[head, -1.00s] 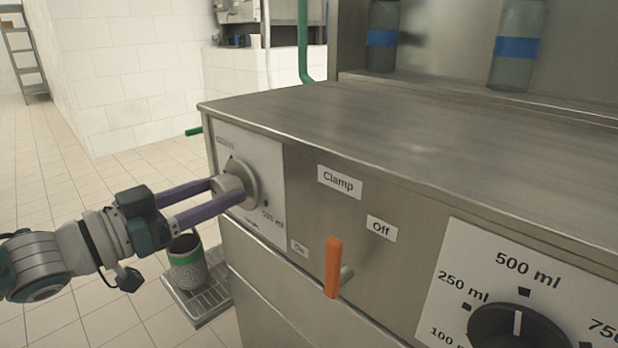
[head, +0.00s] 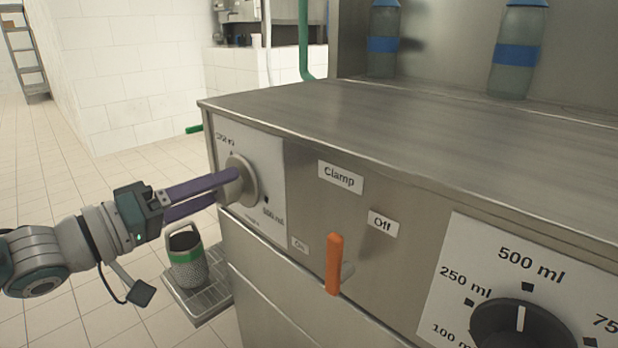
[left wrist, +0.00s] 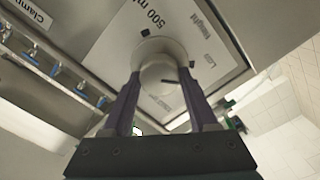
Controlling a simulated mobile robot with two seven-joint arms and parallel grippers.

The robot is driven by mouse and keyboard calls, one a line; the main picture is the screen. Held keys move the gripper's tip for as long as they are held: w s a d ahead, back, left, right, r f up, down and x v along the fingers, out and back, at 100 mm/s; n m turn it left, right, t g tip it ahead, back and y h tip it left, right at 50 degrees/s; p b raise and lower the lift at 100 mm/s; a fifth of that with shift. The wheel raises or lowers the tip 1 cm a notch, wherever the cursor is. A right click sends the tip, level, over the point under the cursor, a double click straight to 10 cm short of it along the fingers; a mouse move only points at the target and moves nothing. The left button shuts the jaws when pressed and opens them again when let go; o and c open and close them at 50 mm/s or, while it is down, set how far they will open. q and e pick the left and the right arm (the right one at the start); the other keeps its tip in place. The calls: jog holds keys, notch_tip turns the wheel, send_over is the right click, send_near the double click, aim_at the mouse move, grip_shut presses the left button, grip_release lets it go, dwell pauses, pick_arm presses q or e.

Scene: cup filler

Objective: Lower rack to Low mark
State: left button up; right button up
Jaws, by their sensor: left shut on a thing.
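My left gripper (head: 233,188) is shut on a round grey knob (head: 243,181) on the white panel (head: 267,165) at the machine's left end. In the left wrist view the knob (left wrist: 160,76) sits between the two purple fingers (left wrist: 159,82). Black marks and printed labels surround it, one reading 500 ml and a blurred one at the right that looks like Low. A thin dark line shows on the knob, but its exact setting is hard to read. Two bottles with blue bands (head: 382,44) (head: 516,51) stand behind the machine top. My right gripper is out of view.
An orange lever (head: 333,264) sticks out below the Clamp label (head: 340,177). A black dial (head: 524,335) is at the lower right. A green and grey cup-like container (head: 187,262) stands on a drip tray (head: 205,303) at the lower left. The machine top is clear.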

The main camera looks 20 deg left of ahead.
pick_arm(q)
jog(key=shift+n, duration=1.2)
jog(key=o, duration=1.4)
jog(key=shift+c, duration=0.2)
jog(key=p+v, duration=0.1)
jog(key=v, duration=0.9)
jog(key=shift+p, duration=0.4)
jog(key=shift+w, duration=0.1)
